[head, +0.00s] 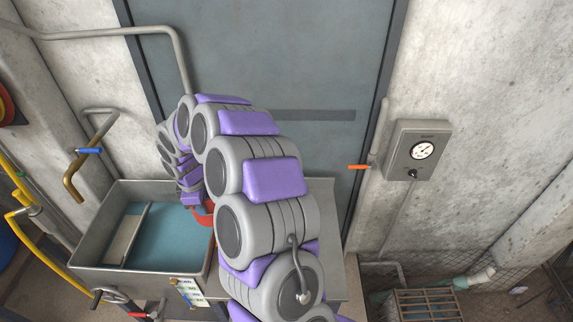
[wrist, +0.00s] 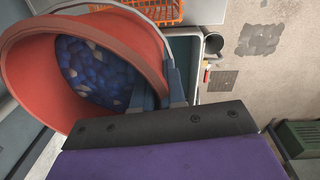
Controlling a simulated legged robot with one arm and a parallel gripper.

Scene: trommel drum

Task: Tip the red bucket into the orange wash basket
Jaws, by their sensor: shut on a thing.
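The red bucket (wrist: 28,60) fills the left of the wrist view, its mouth towards the camera. Blue and pale lumps lie inside it. My gripper (wrist: 172,88) is shut on the bucket's right side, its grey fingers at the rim. In the head view only a small piece of the red bucket (head: 204,212) shows beside the sink; my arm hides the rest. The orange wash basket (wrist: 165,12) shows at the top of the wrist view, past the bucket and partly cut off. It cannot be seen in the head view.
A steel sink (head: 88,236) with blue-green water stands left of my arm. A gauge box (head: 417,150) hangs on the right wall. A bent pipe with a blue band (head: 88,151) reaches over the sink. A green crate (wrist: 302,138) stands at lower right.

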